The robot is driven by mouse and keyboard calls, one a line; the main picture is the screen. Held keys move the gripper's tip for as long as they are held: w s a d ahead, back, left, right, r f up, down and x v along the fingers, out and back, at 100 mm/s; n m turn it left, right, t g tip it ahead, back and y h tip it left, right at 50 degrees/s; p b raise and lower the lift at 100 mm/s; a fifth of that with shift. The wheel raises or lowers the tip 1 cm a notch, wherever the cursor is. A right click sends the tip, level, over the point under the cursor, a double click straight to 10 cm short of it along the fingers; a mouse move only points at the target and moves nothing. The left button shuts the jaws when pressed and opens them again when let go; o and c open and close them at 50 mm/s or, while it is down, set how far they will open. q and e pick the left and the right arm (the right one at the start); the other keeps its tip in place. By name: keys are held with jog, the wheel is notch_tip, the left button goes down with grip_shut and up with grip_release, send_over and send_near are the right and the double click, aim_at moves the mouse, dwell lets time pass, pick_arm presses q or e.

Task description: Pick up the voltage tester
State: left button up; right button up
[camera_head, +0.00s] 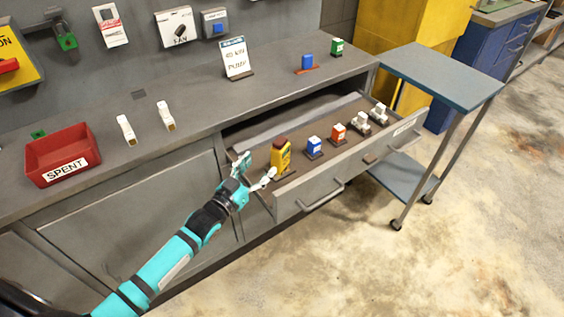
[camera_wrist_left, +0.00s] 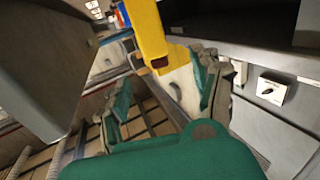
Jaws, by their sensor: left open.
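The voltage tester (camera_head: 281,157), a yellow upright body with a dark red top, stands on a small dark base at the left end of the open drawer. My left gripper (camera_head: 256,170) is open and empty just left of it, with its fingers pointing toward it. In the left wrist view, a yellow block that looks like the tester (camera_wrist_left: 151,35) shows beyond and between the open fingertips (camera_wrist_left: 163,75). A gap seems to remain between fingers and tester. My right gripper is in neither view.
The open drawer (camera_head: 322,188) also holds a blue item (camera_head: 314,146), an orange item (camera_head: 338,133) and white items (camera_head: 361,120) in a row. A red SPENT bin (camera_head: 62,155) stands on the bench. A blue-topped cart (camera_head: 440,75) is to the right.

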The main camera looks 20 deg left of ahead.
aim_at(276, 148)
pick_arm(q)
jog(key=b+x, duration=0.2)
jog(key=x, duration=0.2)
jog(key=shift+w+d+f, duration=0.1)
jog(key=shift+w+d, duration=0.05)
jog(key=shift+w, duration=0.25)
jog(key=shift+w+d+b, duration=0.15)
jog(key=shift+w+b, duration=0.2)
jog(key=shift+w, duration=0.1)
jog(key=b+x, duration=0.3)
jog(key=x, duration=0.1)
jog(key=shift+w+d+r, duration=0.15)
jog(key=shift+d+r, duration=0.05)
jog(key=shift+w+d+r, duration=0.1)
jog(key=shift+w, duration=0.25)
jog(key=shift+r, duration=0.1)
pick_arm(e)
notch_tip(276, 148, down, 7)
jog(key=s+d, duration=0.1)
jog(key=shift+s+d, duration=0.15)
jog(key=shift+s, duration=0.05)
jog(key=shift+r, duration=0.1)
pick_arm(q)
grip_shut()
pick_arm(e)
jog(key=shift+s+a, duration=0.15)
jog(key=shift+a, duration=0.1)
